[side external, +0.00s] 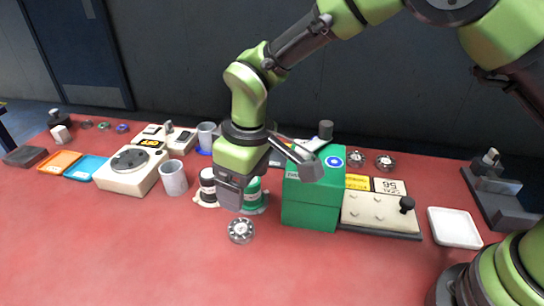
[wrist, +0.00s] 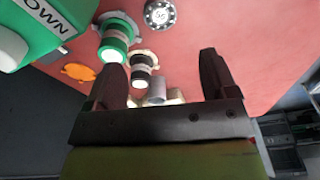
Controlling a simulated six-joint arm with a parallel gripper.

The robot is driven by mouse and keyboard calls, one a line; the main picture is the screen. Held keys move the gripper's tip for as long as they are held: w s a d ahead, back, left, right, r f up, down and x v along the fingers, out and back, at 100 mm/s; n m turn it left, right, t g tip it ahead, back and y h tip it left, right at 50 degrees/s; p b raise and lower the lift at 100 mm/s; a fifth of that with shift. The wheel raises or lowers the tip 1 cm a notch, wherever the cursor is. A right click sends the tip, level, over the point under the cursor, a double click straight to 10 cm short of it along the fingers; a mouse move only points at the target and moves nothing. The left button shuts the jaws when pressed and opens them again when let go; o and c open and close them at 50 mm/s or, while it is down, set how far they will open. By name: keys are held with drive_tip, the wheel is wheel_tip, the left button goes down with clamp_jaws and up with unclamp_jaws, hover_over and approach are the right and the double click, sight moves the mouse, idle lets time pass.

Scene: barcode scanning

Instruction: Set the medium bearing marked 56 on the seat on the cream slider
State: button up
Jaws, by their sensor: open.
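A round metal bearing (side external: 240,230) lies flat on the red table, in front of my gripper in the side view. The cream slider (side external: 376,212), with a black knob, lies right of the green box, by a card marked 56. Its seat is not clear.
The green box (side external: 308,203) stands close right of my gripper. A black-and-white container (side external: 207,187) and a green one (side external: 252,192) stand beside it. Two more bearings (side external: 370,160) lie behind the slider. A white tray (side external: 454,228) is at right. The front table is clear.

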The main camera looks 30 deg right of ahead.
drive_tip(key=s+d+r+m+t+y, duration=0.1)
drive_tip(key=s+d+r+m, duration=0.2)
drive_tip(key=d+r, duration=0.4)
drive_tip(key=s+d+r+m+t, duration=0.2)
drive_tip(key=s+d+r, duration=0.25)
drive_tip(key=r, duration=0.55)
drive_tip(key=s+d+r+m+t, duration=0.2)
drive_tip(key=s+d+m, duration=0.3)
drive_tip(key=s, duration=0.7)
drive_tip(key=shift+d+r+m+t, duration=0.15)
drive_tip(key=shift+d+m+t, duration=0.15)
drive_tip(key=shift+d+t, duration=0.35)
drive_tip(key=shift+o, duration=0.5)
drive_tip(key=shift+s+d, duration=0.2)
drive_tip(key=shift+s, duration=0.25)
drive_tip(key=shift+w, duration=0.1)
